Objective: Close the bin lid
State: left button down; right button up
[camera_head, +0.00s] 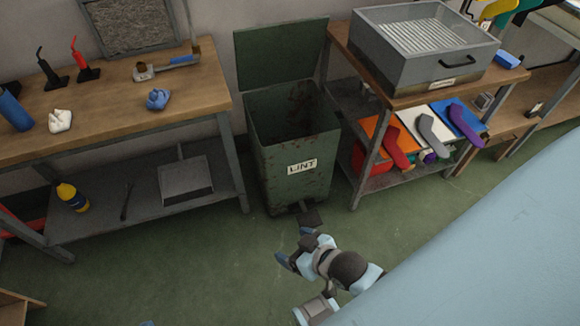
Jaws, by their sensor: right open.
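The green metal bin (292,165) with a "LINT" label stands on the floor between two benches. Its lid (281,55) is open and stands upright at the back of the bin, near the wall. The inside of the bin is dark and stained. A dark pedal (310,216) sticks out at the foot of the bin's front. My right gripper (294,247) is low in front of the bin, near the pedal, open and empty; I cannot tell whether it touches the pedal. A small bluish tip at the bottom edge may be my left gripper (148,323).
A wooden bench (110,110) with small tools stands left of the bin. Right of it, another bench holds a grey metal box (425,50), with coloured sock shapes on the shelf below. A pale blue surface (480,240) fills the lower right. The green floor (200,260) at left front is clear.

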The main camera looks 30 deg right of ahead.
aim_at(266, 56)
jog(key=l+z, duration=0.1)
jog(key=z, duration=0.4)
jog(key=l+z, duration=0.15)
jog(key=z, duration=0.35)
jog(key=i+j+z, duration=0.1)
jog(key=z, duration=0.25)
jog(key=j+z, duration=0.2)
jog(key=z, duration=0.15)
jog(key=j+z, duration=0.2)
jog(key=z, duration=0.15)
jog(key=j+z, duration=0.35)
jog(key=j, duration=0.8)
